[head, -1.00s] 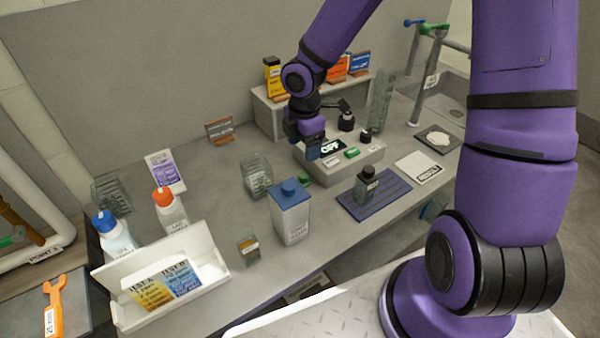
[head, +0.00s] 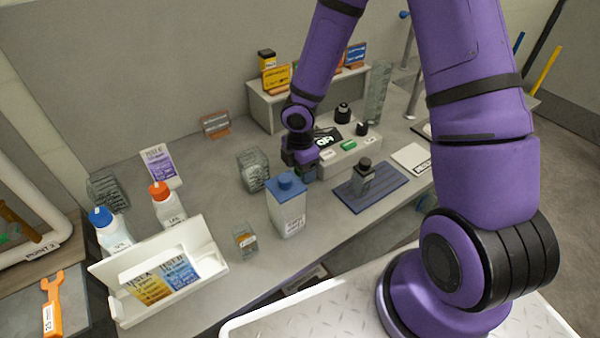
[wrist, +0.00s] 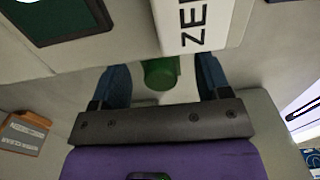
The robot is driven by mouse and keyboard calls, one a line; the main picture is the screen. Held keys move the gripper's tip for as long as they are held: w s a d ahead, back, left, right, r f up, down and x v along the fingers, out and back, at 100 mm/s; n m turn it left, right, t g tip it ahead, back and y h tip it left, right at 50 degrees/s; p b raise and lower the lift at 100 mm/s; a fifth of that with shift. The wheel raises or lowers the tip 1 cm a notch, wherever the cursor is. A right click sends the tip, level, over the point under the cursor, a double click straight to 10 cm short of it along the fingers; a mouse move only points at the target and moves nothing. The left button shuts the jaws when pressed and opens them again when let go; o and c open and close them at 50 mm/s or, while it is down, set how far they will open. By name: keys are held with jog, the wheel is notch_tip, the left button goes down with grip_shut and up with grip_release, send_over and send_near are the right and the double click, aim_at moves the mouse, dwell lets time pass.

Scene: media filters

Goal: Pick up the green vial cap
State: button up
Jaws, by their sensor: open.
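The green vial cap (wrist: 161,73) is a small dark green cylinder. In the wrist view it shows between the two blue fingers of my gripper (wrist: 162,84), with gaps on both sides. My gripper is open and straddles the cap without closing on it. In the head view my gripper (head: 306,173) is low over the counter, in front of the scale's left end and behind the blue-lidded container. The cap is hidden there behind the gripper and container.
The grey scale (head: 348,160) with a green button (head: 348,145) stands just right of my gripper. A container with a blue lid (head: 287,183) stands close in front. A glass beaker (head: 252,172) is to the left. A dark-capped bottle (head: 362,180) stands on a blue mat (head: 387,197).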

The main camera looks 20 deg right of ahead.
jog(key=shift+f, duration=0.1)
jog(key=c, duration=1)
jog(key=shift+c, duration=0.2)
jog(key=shift+r, duration=5.05)
